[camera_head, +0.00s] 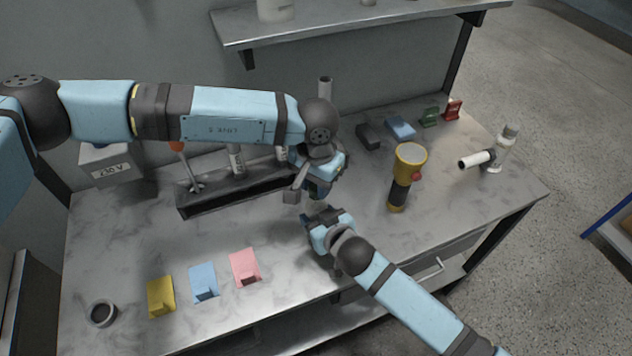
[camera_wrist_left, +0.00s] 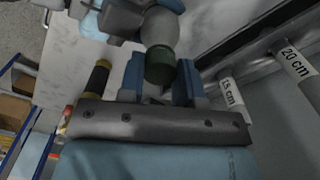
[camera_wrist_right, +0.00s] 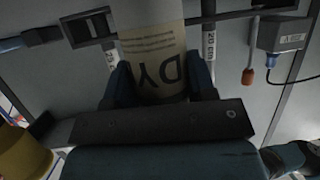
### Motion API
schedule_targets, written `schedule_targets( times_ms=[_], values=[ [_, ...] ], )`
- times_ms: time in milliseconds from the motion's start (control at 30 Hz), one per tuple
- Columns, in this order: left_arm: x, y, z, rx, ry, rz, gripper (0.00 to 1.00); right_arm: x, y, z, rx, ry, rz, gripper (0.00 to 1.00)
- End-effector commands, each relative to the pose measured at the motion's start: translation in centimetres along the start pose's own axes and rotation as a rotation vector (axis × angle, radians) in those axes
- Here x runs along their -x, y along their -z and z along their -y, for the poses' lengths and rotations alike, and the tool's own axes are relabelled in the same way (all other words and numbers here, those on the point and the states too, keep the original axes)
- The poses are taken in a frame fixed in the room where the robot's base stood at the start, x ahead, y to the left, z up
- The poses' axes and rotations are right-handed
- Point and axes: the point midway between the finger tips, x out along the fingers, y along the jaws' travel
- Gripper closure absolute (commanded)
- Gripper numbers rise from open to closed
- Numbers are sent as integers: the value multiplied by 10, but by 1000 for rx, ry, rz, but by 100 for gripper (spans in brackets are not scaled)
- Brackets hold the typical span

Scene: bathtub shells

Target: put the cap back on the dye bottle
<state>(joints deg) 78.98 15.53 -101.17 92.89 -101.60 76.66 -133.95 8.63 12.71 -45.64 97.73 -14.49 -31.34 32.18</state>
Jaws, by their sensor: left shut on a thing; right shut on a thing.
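The dye bottle (camera_wrist_right: 152,48) has a cream label with "DY" showing. It stands between the fingers of my right gripper (camera_wrist_right: 160,85), which is shut on it. The dark green cap (camera_wrist_left: 160,66) is between the fingers of my left gripper (camera_wrist_left: 160,82), which is shut on it. In the left wrist view the cap lies right over the bottle's pale shoulder, in line with it; I cannot tell whether it touches the neck. In the head view my left gripper (camera_head: 316,188) is directly above my right gripper (camera_head: 325,222), and they mostly hide bottle and cap.
A yellow and black flashlight (camera_head: 408,157) stands right of the grippers. A dark rack (camera_head: 240,192) with tubes is behind to the left. Yellow, blue and pink pieces (camera_head: 245,266) and a dark ring (camera_head: 101,313) lie at the front left. A shelf (camera_head: 360,20) hangs above.

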Motion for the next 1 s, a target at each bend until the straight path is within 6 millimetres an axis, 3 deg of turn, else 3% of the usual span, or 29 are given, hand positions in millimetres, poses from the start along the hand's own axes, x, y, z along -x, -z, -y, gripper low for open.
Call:
schedule_targets(
  times_ms=[100,233,600,633,733,1000],
  values=[
    [0,0,0,-227,1,-1,90,0,0,0,0,0,0,100],
    [0,0,0,-389,0,-1,90,0,0,0,0,0,0,100],
    [0,0,0,-449,0,-1,90,0,0,0,0,0,0,100],
    [0,0,0,-449,0,-1,66,0,0,0,0,0,0,100],
    [0,0,0,-449,0,-1,43,0,0,0,0,0,0,100],
    [0,0,0,-448,0,-1,43,0,0,0,0,0,0,100]
  ],
)
